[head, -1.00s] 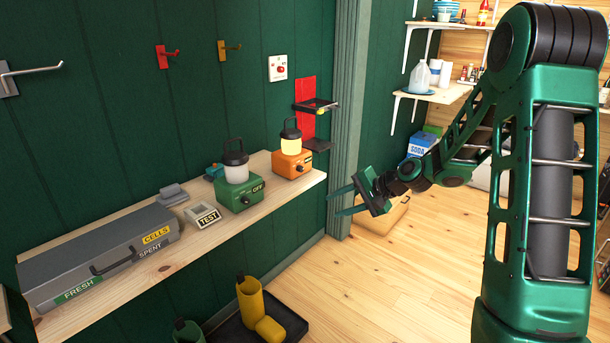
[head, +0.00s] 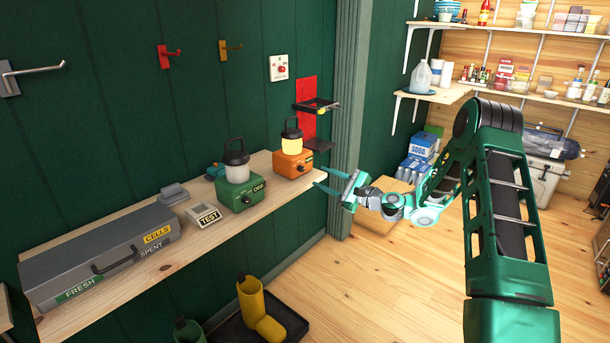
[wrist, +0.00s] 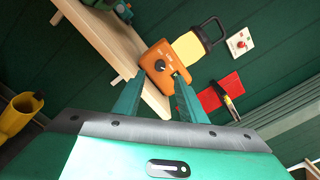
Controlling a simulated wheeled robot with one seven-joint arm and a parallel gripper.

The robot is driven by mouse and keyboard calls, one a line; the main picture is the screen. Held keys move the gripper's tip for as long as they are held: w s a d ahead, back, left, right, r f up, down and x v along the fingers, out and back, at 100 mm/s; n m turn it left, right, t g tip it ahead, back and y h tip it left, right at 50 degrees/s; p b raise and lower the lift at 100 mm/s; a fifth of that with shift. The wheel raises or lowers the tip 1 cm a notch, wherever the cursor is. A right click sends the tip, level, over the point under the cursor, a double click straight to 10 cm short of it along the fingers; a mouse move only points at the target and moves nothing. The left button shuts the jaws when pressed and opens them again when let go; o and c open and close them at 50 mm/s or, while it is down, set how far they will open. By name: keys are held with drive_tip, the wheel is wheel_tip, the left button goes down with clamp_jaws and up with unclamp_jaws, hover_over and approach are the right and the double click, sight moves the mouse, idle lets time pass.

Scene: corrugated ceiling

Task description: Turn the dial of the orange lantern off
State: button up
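The orange lantern (head: 293,164) stands upright at the right end of the wooden shelf, its lamp glowing yellow. In the wrist view the lantern (wrist: 168,76) shows a round black dial (wrist: 159,66) with a white mark on its front face. My gripper (head: 322,178) is open and empty, just off the shelf's right end, with its fingers pointing toward the lantern. In the wrist view the two fingers of my gripper (wrist: 152,82) are spread, below the lantern and apart from the dial as far as I can see. The dial's setting is too small to read.
A green lantern (head: 240,195) marked OFF stands left of the orange one on the shelf (head: 125,235). A TEST block (head: 204,215) and a grey cell case (head: 100,253) lie further left.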

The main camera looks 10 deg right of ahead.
sight(303, 170)
drive_tip(key=x, duration=0.8)
